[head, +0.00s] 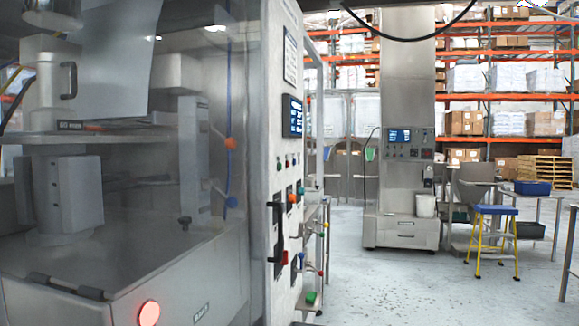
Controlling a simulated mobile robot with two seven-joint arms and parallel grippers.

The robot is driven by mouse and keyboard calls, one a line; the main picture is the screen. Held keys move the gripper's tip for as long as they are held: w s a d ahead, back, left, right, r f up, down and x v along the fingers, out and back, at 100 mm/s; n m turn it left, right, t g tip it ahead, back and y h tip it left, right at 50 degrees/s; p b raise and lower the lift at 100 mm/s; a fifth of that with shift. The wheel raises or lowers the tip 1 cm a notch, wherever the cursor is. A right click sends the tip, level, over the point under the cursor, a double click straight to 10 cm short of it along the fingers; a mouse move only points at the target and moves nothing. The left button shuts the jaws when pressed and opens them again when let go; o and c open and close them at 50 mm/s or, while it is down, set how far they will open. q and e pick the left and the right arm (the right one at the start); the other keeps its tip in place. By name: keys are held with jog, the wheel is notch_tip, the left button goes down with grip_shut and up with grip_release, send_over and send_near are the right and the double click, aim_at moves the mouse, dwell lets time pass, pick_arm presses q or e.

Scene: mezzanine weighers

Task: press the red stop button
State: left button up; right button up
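A round, glowing red button or lamp (148,313) sits low on the front of the large grey machine at the left, near the bottom edge of the view. A smaller red knob or button (285,258) shows on the narrow control panel at the machine's right side, beside a black handle (275,232). No label is readable, so I cannot tell which is the stop button. Neither of my grippers is in view, and nothing is seen touching either red part.
The control panel (288,130) carries a dark screen (292,116) and several coloured knobs. A steel column machine (408,120) stands farther back. A blue-topped stool (497,210) and tables stand at right. The pale floor (400,290) is open at centre right.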

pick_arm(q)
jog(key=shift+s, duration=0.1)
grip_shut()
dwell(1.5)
